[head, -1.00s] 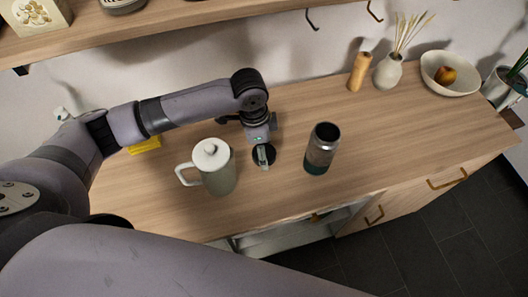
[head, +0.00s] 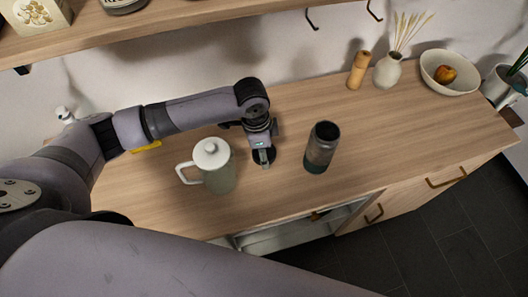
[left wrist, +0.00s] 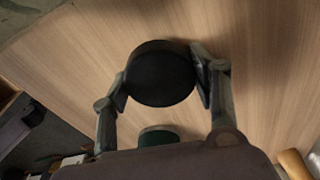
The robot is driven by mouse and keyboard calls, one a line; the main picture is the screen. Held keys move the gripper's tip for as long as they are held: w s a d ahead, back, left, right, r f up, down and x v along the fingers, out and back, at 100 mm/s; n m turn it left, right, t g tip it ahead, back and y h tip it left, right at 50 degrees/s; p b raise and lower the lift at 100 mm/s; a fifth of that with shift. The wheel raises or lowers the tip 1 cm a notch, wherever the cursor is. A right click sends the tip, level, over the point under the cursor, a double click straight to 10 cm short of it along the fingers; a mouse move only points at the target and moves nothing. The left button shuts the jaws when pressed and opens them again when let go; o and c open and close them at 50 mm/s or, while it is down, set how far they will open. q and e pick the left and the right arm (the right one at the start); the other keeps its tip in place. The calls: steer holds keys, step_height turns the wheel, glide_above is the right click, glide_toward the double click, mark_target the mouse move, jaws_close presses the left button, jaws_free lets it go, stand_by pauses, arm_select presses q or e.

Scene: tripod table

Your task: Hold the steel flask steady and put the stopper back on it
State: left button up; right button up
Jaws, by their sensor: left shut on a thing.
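The steel flask (head: 321,147) stands upright on the wooden counter (head: 420,120), with a dark open top, a grey body and a dark teal base. My left gripper (head: 263,156) is to the left of the flask, apart from it. In the left wrist view its fingers are shut on the round black stopper (left wrist: 162,75), one finger on each side. In the head view the gripper mostly hides the stopper. A dark green round thing (left wrist: 158,136) shows partly below the stopper in the left wrist view; I cannot tell what it is. My right gripper is not in view.
A pale green jug (head: 217,168) with a white lid stands close left of my gripper. A wooden mill (head: 358,70), a vase with reeds (head: 388,72) and a bowl (head: 448,73) stand at the back right. The counter right of the flask is clear.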

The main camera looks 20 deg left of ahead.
arm_select(q)
steer(key=c, duration=0.5)
steer(key=shift+r, duration=0.1)
step_height(320, 180, up, 20)
steer(key=shift+f+b, duration=0.1)
steer(key=shift+b, duration=0.6)
